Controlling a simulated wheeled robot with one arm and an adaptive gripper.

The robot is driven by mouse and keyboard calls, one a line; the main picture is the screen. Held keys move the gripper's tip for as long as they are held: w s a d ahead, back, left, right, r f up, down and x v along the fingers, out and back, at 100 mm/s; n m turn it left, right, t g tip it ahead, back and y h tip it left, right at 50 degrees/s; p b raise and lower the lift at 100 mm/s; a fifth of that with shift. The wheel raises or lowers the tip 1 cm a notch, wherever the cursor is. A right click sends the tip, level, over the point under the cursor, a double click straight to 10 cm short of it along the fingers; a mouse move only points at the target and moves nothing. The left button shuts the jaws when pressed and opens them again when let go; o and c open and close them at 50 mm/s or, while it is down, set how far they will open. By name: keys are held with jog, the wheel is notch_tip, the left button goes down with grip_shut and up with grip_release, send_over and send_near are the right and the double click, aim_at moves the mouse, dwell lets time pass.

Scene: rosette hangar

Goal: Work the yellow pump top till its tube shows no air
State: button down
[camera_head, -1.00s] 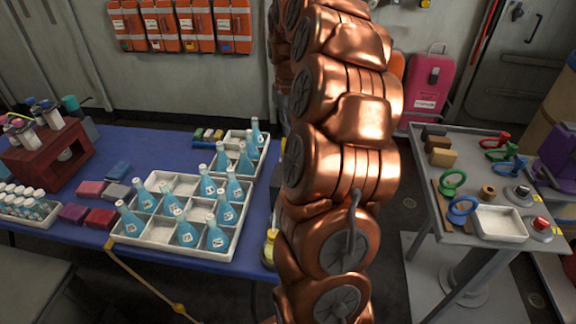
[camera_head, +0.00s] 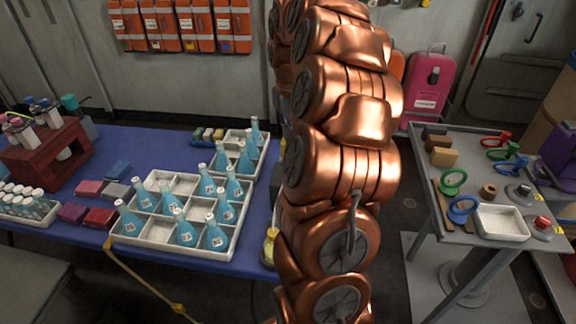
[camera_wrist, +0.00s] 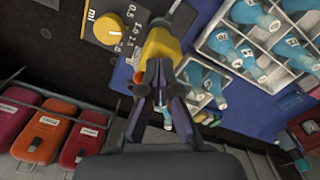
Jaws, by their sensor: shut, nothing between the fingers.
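The yellow pump top (camera_wrist: 160,48) shows in the wrist view, just beyond my fingertips. My gripper (camera_wrist: 162,82) is shut and empty, with its fingers close to the pump top; I cannot tell whether they touch it. The pump's tube cannot be made out, so I cannot see whether it holds air. In the head view a small yellow item (camera_head: 270,246), which looks like the pump, stands at the right edge of the blue table, partly hidden by my copper arm. My gripper is hidden in that view.
White trays (camera_head: 160,238) of blue bottles stand on the blue table (camera_head: 120,150), left of my arm. A yellow dial marked in ml (camera_wrist: 107,28) is near the pump top in the wrist view. A grey table (camera_head: 470,230) with rings and a white tray stands right.

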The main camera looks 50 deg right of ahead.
jog(key=shift+f+b, duration=0.65)
jog(key=shift+f, duration=0.75)
jog(key=shift+r, duration=0.1)
notch_tip(320, 180, up, 10)
jog(key=p, duration=0.3)
jog(key=shift+r, duration=0.2)
dwell(1.0)
dwell(0.9)
